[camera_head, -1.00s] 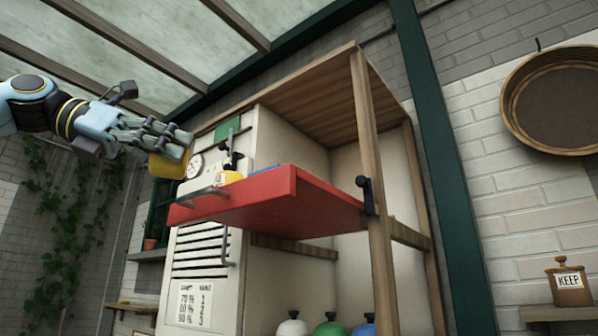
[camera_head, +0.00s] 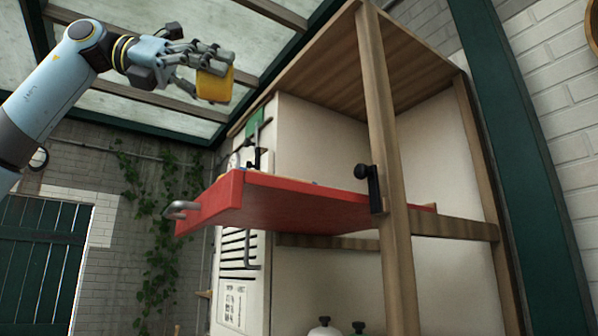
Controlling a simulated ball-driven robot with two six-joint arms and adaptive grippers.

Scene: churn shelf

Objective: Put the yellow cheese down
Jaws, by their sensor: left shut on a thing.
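The yellow cheese (camera_head: 214,86) is a small block held up in the air at the upper left. My left gripper (camera_head: 212,68) is shut on it, with the fingers over its upper part. The cheese is above the left end of a red shelf board (camera_head: 270,208) and apart from it. The top of the board is mostly hidden, because I see it from below. My right gripper is not in view.
A wooden frame post (camera_head: 388,180) with a black knob (camera_head: 362,171) stands at the board's right. A metal handle (camera_head: 180,208) sticks out at its left end. A white lidded vessel (camera_head: 324,331) shows below. A dark green door (camera_head: 38,262) is at the left.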

